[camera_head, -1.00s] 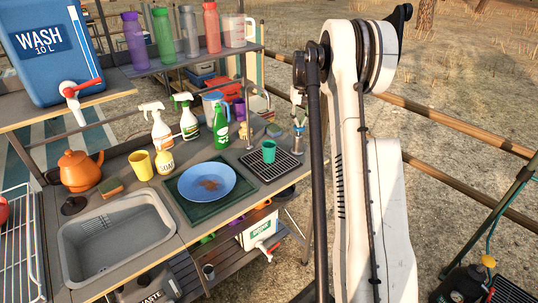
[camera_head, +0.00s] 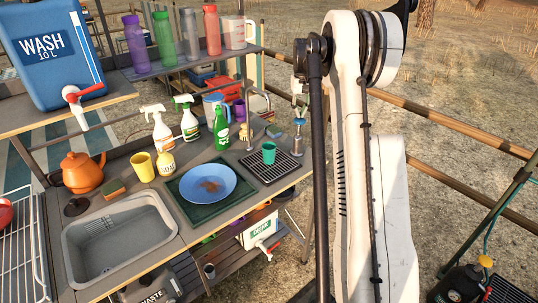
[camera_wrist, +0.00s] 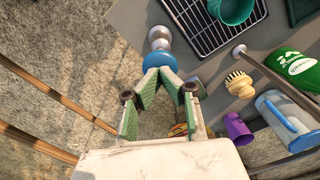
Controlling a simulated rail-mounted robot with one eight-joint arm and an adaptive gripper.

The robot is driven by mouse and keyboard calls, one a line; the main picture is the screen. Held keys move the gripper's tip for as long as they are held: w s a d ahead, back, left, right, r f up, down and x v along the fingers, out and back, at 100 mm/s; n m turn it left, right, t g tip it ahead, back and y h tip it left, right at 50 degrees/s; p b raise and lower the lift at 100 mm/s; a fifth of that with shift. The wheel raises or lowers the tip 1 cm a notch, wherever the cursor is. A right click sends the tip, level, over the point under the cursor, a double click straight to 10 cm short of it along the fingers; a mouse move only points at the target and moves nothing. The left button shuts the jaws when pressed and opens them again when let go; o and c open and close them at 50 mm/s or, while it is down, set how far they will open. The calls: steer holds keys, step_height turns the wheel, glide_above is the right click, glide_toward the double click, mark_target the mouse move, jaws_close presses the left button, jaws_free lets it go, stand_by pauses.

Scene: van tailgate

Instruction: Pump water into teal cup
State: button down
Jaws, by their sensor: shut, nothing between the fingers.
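The teal cup (camera_head: 269,153) stands upright on a black wire rack at the right end of the counter. It also shows at the top of the wrist view (camera_wrist: 232,8). A silver pump (camera_head: 299,140) with a blue round top (camera_wrist: 160,59) stands at the counter's right edge, beside the rack. My gripper (camera_wrist: 158,76) is shut and empty. Its green-padded fingertips meet right at the edge of the blue top in the wrist view; I cannot tell whether they touch it. In the head view my gripper is small and partly hidden by my arm.
A grey tap spout (camera_wrist: 275,72) reaches towards the rack (camera_head: 285,167). A scrub brush (camera_wrist: 239,84), green bottle (camera_head: 221,130), purple mug (camera_wrist: 238,130) and blue jug (camera_wrist: 283,120) stand close by. A blue plate (camera_head: 222,184) lies left of the rack. Open ground is to the right.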

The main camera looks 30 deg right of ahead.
steer(key=shift+r, duration=0.1)
stand_by(0.5)
steer(key=shift+r+p, duration=1.2)
steer(key=shift+r, duration=1.75)
